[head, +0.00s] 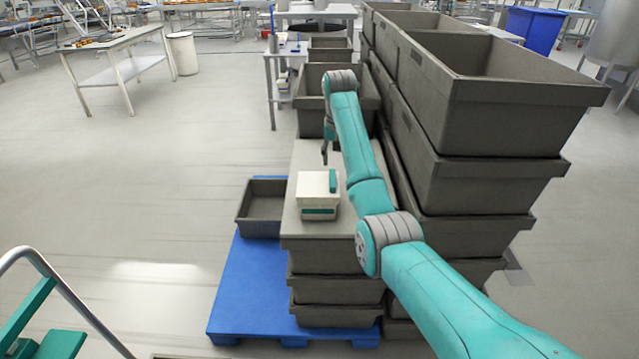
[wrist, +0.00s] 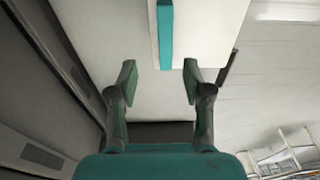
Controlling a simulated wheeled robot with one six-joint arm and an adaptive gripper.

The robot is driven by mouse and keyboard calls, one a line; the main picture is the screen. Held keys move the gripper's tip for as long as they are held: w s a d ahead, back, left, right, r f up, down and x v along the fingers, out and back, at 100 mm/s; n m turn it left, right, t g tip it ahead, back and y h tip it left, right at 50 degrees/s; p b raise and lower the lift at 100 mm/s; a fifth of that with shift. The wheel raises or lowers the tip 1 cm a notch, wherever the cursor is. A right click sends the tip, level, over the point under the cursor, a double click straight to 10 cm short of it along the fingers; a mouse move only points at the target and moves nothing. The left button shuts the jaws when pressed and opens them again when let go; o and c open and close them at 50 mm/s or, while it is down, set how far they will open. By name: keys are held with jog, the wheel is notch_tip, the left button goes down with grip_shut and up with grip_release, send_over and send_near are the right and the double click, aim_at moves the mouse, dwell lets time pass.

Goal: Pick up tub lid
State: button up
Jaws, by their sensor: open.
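A white tub (head: 318,212) with a teal band stands on the flat top of a grey crate stack. A white lid (head: 312,184) with a raised teal bar (head: 333,181) covers it. In the wrist view the lid (wrist: 210,28) is at the top, its teal bar (wrist: 165,38) ahead of the gap between my fingers. My gripper (wrist: 159,80) is open, with nothing between its fingertips. In the head view my gripper (head: 325,151) hangs beyond the tub, apart from it. My arm hides part of the gripper there.
Tall stacked grey crates (head: 500,125) rise close along the right of my arm. A smaller grey bin (head: 262,208) sits left of the tub on the blue pallet (head: 240,290). More crates stand behind. Open floor (head: 120,190) lies to the left.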

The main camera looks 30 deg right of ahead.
aim_at(333, 178)
jog(key=f, duration=0.5)
jog(key=w+f, duration=0.1)
jog(key=f, duration=0.1)
jog(key=shift+a+f, duration=0.15)
jog(key=shift+f, duration=0.2)
grip_shut()
